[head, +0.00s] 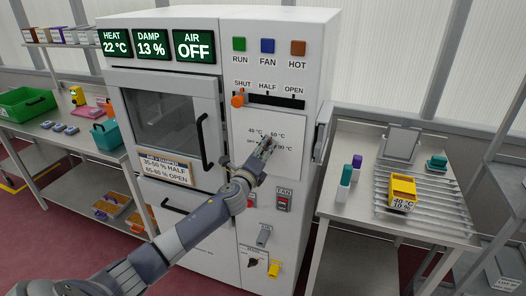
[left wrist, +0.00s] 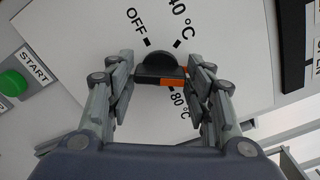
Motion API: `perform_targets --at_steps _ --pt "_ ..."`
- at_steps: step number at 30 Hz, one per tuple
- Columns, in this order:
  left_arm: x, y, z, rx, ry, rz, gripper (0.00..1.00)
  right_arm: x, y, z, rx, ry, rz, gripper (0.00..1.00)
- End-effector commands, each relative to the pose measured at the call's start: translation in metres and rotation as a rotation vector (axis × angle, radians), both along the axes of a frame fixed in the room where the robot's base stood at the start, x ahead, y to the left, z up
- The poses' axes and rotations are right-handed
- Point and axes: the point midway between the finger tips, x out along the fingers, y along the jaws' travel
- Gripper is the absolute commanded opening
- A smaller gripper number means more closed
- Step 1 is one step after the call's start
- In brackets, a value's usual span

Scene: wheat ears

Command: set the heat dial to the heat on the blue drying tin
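The heat dial (left wrist: 160,66) is a dark knob with an orange mark on its lower right side in the left wrist view. OFF and 40 °C show above it and 80 °C below it, close to the orange mark. My left gripper (left wrist: 161,70) has a finger on each side of the knob, seemingly shut on it. In the head view the gripper (head: 268,144) covers the dial on the white panel (head: 285,165). No blue drying tin is clearly visible; a yellow tin (head: 402,190) marked 40 °C, 10 % stands on the right rack. My right gripper is not in view.
The displays read HEAT 22 °C (head: 116,43), DAMP 13 % and AIR OFF. The orange slider knob (head: 238,100) is at SHUT, above the dial. A FAN switch (head: 284,200) and a yellow part (head: 273,269) are below. The green START button (left wrist: 13,83) is left in the wrist view.

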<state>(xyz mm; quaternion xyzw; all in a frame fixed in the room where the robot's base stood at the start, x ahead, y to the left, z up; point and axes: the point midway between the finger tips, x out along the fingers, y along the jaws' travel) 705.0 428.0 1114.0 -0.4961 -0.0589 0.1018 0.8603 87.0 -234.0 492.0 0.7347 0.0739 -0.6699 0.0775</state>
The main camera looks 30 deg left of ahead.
Motion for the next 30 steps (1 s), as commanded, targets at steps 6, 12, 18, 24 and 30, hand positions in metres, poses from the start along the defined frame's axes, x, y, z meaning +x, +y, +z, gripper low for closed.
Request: perform_targets --at_steps 6,12,18,24,30 --pt "0.000 0.000 0.000 -0.001 0.000 0.000 0.63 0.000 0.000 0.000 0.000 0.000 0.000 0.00" --pt "-0.001 0.000 0.000 -0.001 0.001 0.001 0.63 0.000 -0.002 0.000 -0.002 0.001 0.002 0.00" --pt "-0.019 -0.004 -0.001 0.000 0.002 -0.001 0.63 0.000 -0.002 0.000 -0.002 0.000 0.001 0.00" --pt "-0.055 -0.014 -0.002 -0.001 0.002 -0.002 0.63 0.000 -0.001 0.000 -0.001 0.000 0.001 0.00" --pt "-0.089 -0.022 -0.001 -0.001 0.003 -0.003 0.63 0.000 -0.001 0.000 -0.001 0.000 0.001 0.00"
